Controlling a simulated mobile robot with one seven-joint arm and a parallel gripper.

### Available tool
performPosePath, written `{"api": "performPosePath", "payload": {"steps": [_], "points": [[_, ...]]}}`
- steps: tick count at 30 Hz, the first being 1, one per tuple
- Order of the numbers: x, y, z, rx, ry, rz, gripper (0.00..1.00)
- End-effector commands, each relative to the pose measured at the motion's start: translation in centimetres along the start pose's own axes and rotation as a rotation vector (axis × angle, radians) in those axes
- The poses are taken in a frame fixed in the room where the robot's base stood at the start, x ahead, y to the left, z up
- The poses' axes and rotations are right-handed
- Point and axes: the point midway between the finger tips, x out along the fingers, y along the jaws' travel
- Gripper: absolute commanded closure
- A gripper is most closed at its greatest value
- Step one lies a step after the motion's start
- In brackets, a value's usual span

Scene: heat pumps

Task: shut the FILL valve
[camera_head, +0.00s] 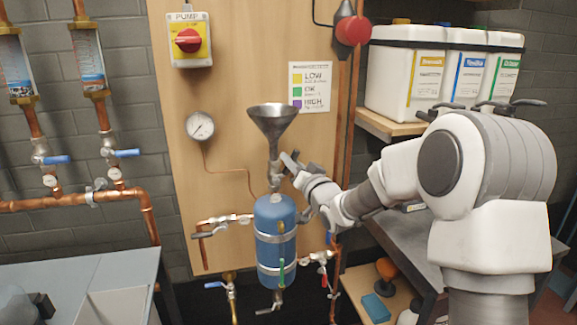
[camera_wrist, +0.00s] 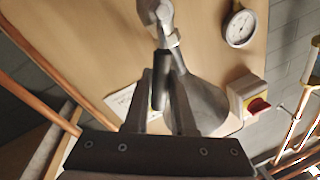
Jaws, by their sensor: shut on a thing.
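A grey metal funnel (camera_head: 272,122) stands upright above the blue tank (camera_head: 274,240). The valve I take for the FILL valve (camera_head: 274,172) is in the pipe between them; no FILL label is legible. My gripper (camera_head: 300,174) reaches this valve from the right. In the wrist view the silver valve body (camera_wrist: 157,18) is at the top and the funnel (camera_wrist: 207,108) lies behind my fingers. My gripper (camera_wrist: 164,82) is shut on the valve's dark handle (camera_wrist: 160,92), which lies between the two fingers. The handle's exact angle is hard to judge in the head view.
A pressure gauge (camera_head: 200,126) and a pump switch (camera_head: 188,40) with a red knob are on the wooden board. Other valves sit on the copper pipes near the tank. White canisters (camera_head: 408,75) stand on a shelf at right, near my arm.

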Motion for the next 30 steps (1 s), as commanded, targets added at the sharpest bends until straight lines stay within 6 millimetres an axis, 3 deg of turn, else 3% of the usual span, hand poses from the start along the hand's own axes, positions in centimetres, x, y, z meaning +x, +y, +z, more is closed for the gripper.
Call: {"api": "performPosePath", "payload": {"steps": [15,30], "points": [[-0.7,3.9,1.2,0.484,0.098,0.006,1.00],[-1.1,6.0,3.0,0.892,0.179,0.006,1.00]]}}
